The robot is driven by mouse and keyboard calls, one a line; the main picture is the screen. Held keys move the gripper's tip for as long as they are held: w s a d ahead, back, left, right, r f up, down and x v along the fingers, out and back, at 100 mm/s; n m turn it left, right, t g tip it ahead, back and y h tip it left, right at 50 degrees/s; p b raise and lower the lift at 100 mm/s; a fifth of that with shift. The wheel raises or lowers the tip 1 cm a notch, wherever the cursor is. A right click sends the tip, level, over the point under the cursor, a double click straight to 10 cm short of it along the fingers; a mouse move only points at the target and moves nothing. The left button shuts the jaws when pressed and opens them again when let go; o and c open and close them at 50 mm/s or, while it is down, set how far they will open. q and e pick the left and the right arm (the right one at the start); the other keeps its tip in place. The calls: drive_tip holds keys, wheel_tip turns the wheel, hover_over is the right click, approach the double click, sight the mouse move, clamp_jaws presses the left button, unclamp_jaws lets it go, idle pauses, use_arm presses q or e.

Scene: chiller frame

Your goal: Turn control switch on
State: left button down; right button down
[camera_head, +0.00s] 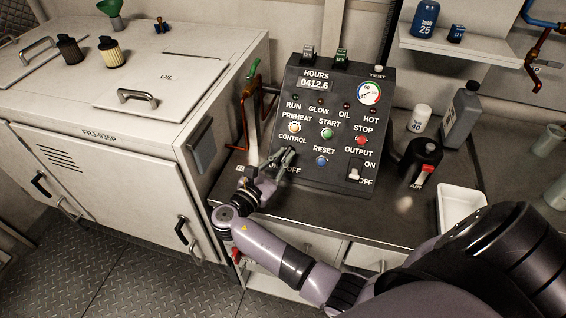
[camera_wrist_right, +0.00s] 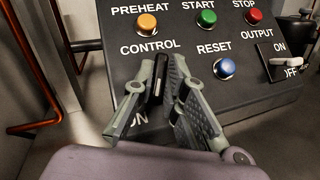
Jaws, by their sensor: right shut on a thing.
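The dark control panel (camera_head: 320,163) stands upright on the counter and tilts back. My right gripper (camera_head: 284,157) is at its lower left, just under the CONTROL label, and its fingers are closed around the control switch. In the right wrist view my right gripper (camera_wrist_right: 162,88) shows from behind, with the fingers on both sides of the switch's place. My left gripper is not in view.
The OUTPUT switch (camera_head: 354,174) with a white lever is at the panel's lower right. A blue RESET button (camera_head: 321,160) is right of my gripper. A black canister (camera_head: 420,163) and white tray (camera_head: 461,204) stand right of the panel. Orange pipes (camera_wrist_right: 38,127) run at the left.

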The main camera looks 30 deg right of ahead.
drive_tip(key=shift+w+m+g, duration=0.1)
drive_tip(key=shift+m+g, duration=0.6)
drive_tip(key=shift+m, duration=0.1)
drive_tip(key=shift+r+m+b, duration=0.1)
drive_tip(key=shift+m+b, duration=0.2)
drive_tip(key=c, duration=1.6)
unclamp_jaws()
drive_tip(key=shift+a, duration=0.3)
drive_tip(key=v, duration=0.7)
